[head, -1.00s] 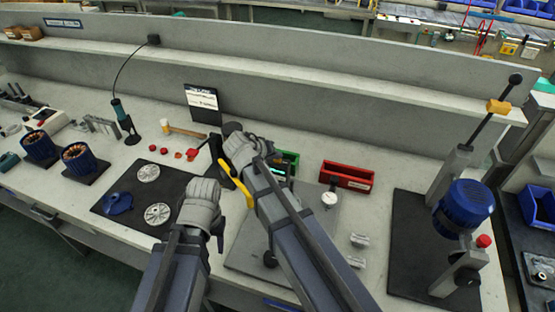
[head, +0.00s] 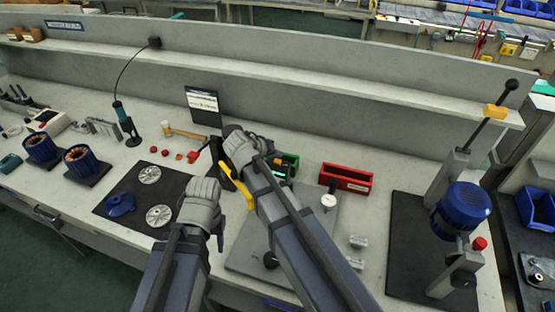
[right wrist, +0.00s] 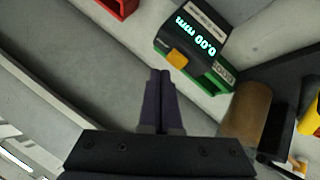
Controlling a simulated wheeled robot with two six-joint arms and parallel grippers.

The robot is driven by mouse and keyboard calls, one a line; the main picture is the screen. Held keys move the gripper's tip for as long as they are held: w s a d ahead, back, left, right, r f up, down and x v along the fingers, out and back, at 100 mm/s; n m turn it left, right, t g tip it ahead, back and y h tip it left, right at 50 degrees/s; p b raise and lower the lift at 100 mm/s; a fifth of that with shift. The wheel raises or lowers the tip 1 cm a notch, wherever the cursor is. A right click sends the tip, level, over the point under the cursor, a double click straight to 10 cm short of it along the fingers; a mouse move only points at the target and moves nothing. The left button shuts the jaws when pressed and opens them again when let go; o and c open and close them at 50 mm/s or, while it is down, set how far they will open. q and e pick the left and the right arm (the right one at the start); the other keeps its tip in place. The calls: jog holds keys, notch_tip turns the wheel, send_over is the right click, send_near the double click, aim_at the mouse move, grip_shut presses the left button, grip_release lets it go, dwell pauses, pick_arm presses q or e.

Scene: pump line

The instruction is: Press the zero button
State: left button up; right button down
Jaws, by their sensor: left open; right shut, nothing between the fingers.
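The zero button appears to be the orange-yellow button (right wrist: 177,60) on the black readout box (right wrist: 195,35) in the right wrist view. The box's lit display appears to read 0.00 mm and is upside down in that view; the box sits in a green base. My right gripper (right wrist: 160,76) is shut and empty, its fingertips just beside the button; I cannot tell whether they touch it. In the head view my right gripper (head: 240,150) and arm partly cover the readout box (head: 281,170), and the button is hidden. My left gripper (head: 203,200) is open over the bench, left of the right arm.
A yellow curved piece (head: 236,186) stands close to the right gripper. A red bin (head: 346,179) and a dial gauge (head: 328,200) lie to the right. A dark mat (head: 133,183) with metal discs lies left. A press with a blue motor (head: 461,208) stands far right.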

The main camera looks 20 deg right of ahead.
notch_tip(320, 180, up, 5)
jog(key=p, duration=0.5)
dwell(0.4)
dwell(0.4)
jog(key=s+a+f+n+g+y, duration=0.2)
jog(key=s+a, duration=0.4)
jog(key=s, duration=0.5)
jog(key=s+a+f+n+g+y, duration=0.3)
jog(key=s+a, duration=0.3)
jog(key=s, duration=0.6)
jog(key=shift+a+f+g+y, duration=0.25)
jog(key=shift+f+g+y, duration=0.2)
jog(key=shift+f, duration=0.35)
